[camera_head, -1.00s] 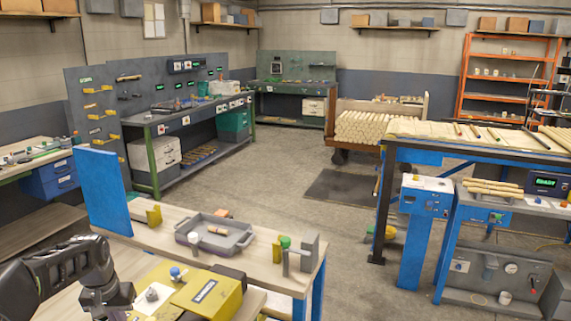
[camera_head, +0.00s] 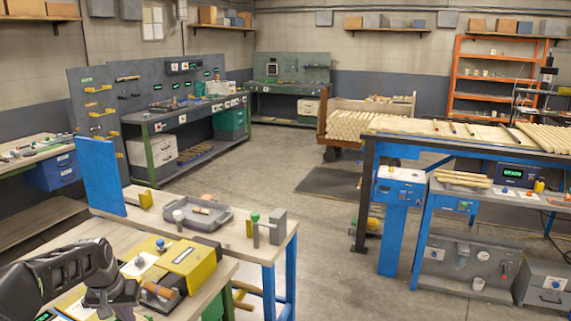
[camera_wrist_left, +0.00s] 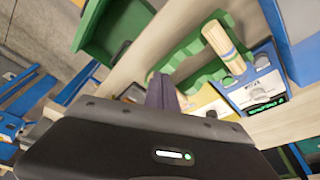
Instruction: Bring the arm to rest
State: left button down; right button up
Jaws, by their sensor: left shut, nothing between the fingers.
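My left arm comes in at the lower left of the head view, its black gripper (camera_head: 112,300) low over the near wooden bench (camera_head: 215,275). In the left wrist view the two dark fingers of my left gripper (camera_wrist_left: 163,92) are together, with nothing between them. My right arm and gripper are not in view.
A yellow box (camera_head: 192,261) and a wooden cylinder (camera_head: 158,291) are close by my gripper. A grey tray (camera_head: 205,217) stands behind. The wrist view shows a turned wooden piece (camera_wrist_left: 222,46) at a green holder (camera_wrist_left: 190,58).

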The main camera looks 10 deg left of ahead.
pick_arm(q)
jog(key=s+d+f+t+h, duration=0.2)
jog(key=d+f+h, duration=0.1)
jog(key=d+f, duration=1.6)
jog(key=s+d+f+g, duration=0.1)
jog(key=s+d+f, duration=0.2)
jog(key=s+d, duration=0.3)
jog(key=s+d+f+g+h, duration=0.1)
jog(key=s+d+f, duration=0.3)
jog(key=s, duration=0.8)
jog(key=s+d+f+m+g, duration=0.1)
jog(key=s+d+f, duration=0.3)
jog(key=s+d, duration=0.5)
jog(key=shift+s+f+g+h+b, duration=0.3)
jog(key=shift+s+g, duration=0.1)
jog(key=shift+g, duration=0.4)
